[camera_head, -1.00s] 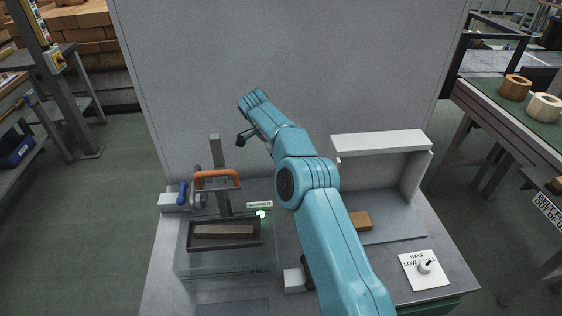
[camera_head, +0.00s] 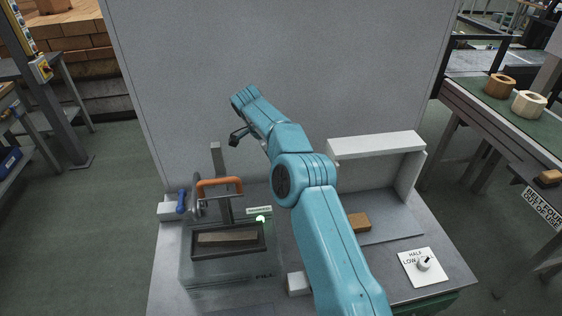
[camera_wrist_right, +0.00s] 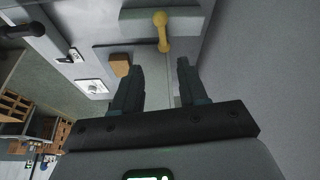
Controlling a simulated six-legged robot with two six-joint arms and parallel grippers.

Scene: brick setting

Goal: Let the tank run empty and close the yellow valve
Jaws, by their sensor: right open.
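I cannot tell the water level. A blue lever (camera_head: 181,201) is left of the tank. The yellow valve (camera_wrist_right: 162,30) shows only in the right wrist view, on a pale block beyond the fingertips. My right gripper (camera_wrist_right: 160,78) is open and empty, apart from the valve. My left gripper is not in view.
A white hooded shelf (camera_head: 377,144) stands right of my arm, with a tan block (camera_head: 359,222) beneath. A dial panel (camera_head: 423,266) lies at the front right. A grey wall (camera_head: 330,70) closes the back.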

